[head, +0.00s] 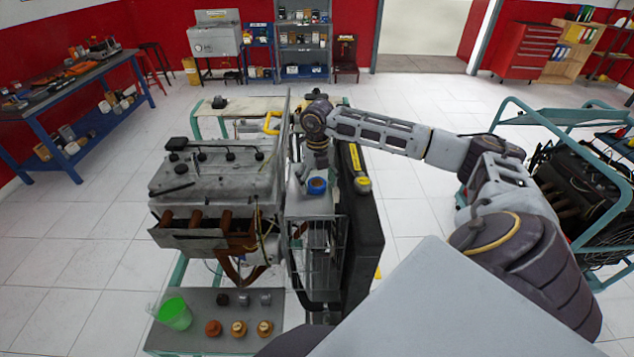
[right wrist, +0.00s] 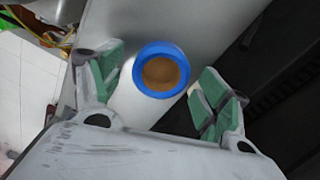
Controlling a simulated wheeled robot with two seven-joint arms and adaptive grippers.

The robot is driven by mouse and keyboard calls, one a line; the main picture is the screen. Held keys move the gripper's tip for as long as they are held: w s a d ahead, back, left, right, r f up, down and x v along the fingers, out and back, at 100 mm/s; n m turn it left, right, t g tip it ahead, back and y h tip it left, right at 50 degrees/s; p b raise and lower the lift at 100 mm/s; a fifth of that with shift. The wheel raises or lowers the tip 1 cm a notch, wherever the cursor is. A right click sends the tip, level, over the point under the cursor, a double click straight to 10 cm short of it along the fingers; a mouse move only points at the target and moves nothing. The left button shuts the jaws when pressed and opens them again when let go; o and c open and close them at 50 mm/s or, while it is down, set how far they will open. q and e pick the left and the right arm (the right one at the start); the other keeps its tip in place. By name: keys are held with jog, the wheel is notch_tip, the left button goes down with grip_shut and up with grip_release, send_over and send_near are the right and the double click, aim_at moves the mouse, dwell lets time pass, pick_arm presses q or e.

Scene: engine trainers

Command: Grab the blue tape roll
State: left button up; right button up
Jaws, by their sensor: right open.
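The blue tape roll (head: 317,185) lies flat on a narrow grey shelf (head: 312,207) beside the engine. In the right wrist view the blue tape roll (right wrist: 161,69) shows as a blue ring with a brown core. My right gripper (head: 312,170) is directly above and behind it in the head view. In the right wrist view my right gripper (right wrist: 158,88) is open, with green finger pads on either side of the roll and a gap on both sides. It does not hold the roll. My left gripper is not in view.
The engine block (head: 215,170) stands left of the shelf, and a dark radiator panel (head: 360,215) stands close on its right. A wire basket (head: 316,255) hangs below the shelf. A lower tray (head: 205,335) holds a green cup (head: 174,313) and several small parts.

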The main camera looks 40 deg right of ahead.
jog(key=c, duration=1)
jog(key=shift+r, duration=0.1)
jog(key=shift+r+b, duration=1.05)
jog(key=shift+r, duration=3.9)
